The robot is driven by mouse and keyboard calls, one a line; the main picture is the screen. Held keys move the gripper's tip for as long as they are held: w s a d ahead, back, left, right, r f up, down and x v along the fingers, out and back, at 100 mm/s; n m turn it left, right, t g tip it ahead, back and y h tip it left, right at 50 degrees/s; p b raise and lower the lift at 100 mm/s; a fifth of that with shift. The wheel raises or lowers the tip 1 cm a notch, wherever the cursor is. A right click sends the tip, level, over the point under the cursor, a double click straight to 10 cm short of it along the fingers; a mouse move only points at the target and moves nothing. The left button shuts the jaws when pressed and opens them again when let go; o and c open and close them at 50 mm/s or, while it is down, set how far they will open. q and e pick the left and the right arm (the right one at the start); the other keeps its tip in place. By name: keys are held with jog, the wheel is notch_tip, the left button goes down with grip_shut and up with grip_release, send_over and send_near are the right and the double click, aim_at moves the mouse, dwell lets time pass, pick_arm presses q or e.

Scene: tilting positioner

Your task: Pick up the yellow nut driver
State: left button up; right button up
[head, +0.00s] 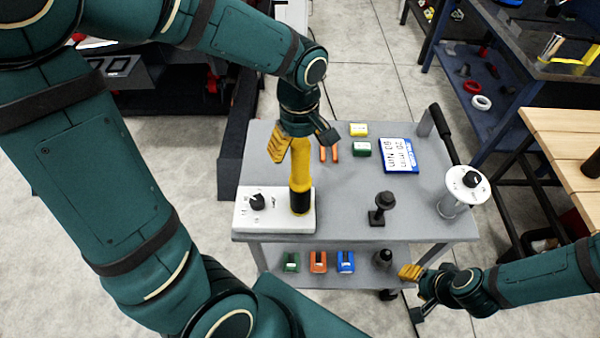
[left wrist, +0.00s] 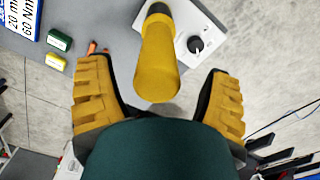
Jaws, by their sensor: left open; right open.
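The yellow nut driver (head: 300,165) stands upright, its black lower end on the white box with a dial (head: 275,222) at the left front of the grey cart. In the left wrist view the yellow handle (left wrist: 158,65) points toward the camera, between the two yellow finger pads. My left gripper (head: 295,143) is open around the top of the handle; the wrist view shows gaps on both sides of it (left wrist: 158,100). My right gripper (head: 415,290) is open and empty, low by the cart's right front.
The grey cart top (head: 345,205) also holds a black post (head: 381,208), a round white dial stand (head: 467,185), a blue-white card (head: 399,155), and yellow (head: 358,130) and green (head: 361,149) blocks. Coloured pieces (head: 318,261) lie on the lower shelf.

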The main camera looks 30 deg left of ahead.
aim_at(300, 178)
pick_arm(q)
jog(key=shift+w+f, duration=0.15)
jog(key=shift+f, duration=1.35)
jog(key=shift+c, duration=0.3)
grip_shut()
jog(key=shift+r, duration=0.1)
